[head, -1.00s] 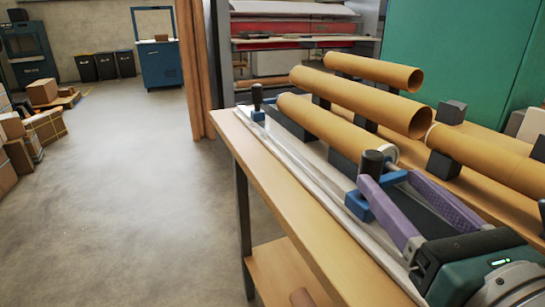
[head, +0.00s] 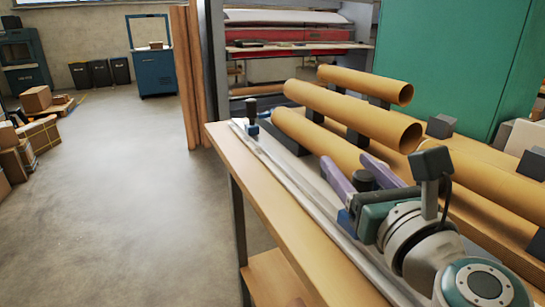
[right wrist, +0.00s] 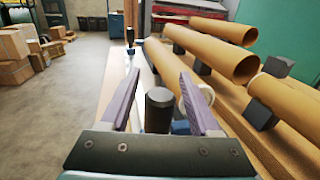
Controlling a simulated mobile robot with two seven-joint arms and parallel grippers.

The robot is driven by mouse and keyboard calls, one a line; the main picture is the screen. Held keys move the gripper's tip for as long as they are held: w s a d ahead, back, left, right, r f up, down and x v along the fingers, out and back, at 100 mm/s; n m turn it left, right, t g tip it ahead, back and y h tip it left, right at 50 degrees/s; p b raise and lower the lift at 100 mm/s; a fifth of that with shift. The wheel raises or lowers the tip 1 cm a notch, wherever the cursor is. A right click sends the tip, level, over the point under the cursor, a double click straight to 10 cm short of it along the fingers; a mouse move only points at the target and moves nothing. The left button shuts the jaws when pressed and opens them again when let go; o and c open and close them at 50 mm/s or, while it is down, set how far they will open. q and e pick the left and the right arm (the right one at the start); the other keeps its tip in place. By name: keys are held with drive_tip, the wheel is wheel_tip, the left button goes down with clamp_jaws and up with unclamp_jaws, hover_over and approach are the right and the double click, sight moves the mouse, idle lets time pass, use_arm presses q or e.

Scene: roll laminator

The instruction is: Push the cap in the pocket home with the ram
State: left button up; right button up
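My right gripper (head: 345,158), with purple fingers, is open around the near ram's upright black knob (head: 363,180). In the right wrist view the knob (right wrist: 159,110) stands between the fingers (right wrist: 157,74), with a gap on each side. The ram's blue base (right wrist: 180,127) shows partly beside the knob. A cardboard tube (head: 315,138) lies along the rail ahead; a pale ring, apparently the cap (right wrist: 206,92), shows at its near end behind the right finger. The cap's depth and pocket are hidden. My left gripper is not in view.
A second blue slider with a black knob (head: 251,106) stands at the rail's far end. More cardboard tubes (head: 360,112) rest on dark blocks to the right. The pale rail (head: 290,180) runs along the wooden bench (head: 268,215). Open floor lies left.

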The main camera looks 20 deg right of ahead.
clamp_jaws()
drive_tip(key=shift+s, duration=0.15)
idle(0.4)
